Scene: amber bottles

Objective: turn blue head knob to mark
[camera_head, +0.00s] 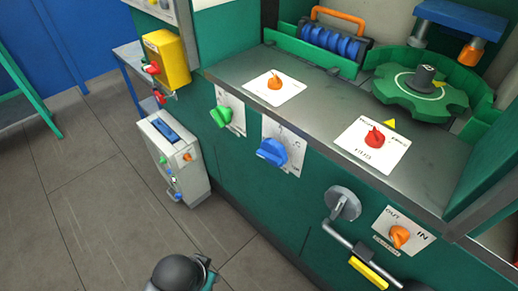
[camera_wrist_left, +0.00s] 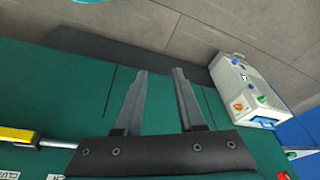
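The blue knob (camera_head: 271,152) sits on a white marked plate (camera_head: 284,147) on the green cabinet's front. Its broad grip points left and slightly down in the head view; the small plate marks are too blurred to read fully. In the left wrist view my left gripper (camera_wrist_left: 161,74) shows two grey fingers spread apart with nothing between them. They are seen against the green cabinet front and its dark base strip. The blue knob cannot be made out in the wrist view. The left fingers do not show in the head view. My right gripper is in neither view.
A green knob (camera_head: 221,116) is left of the blue one. An orange knob (camera_head: 399,236) and a lever with yellow grip (camera_head: 368,272) are to the right. Red (camera_head: 375,138) and orange (camera_head: 274,83) knobs are on the counter. A white box (camera_head: 176,160) stands on the floor.

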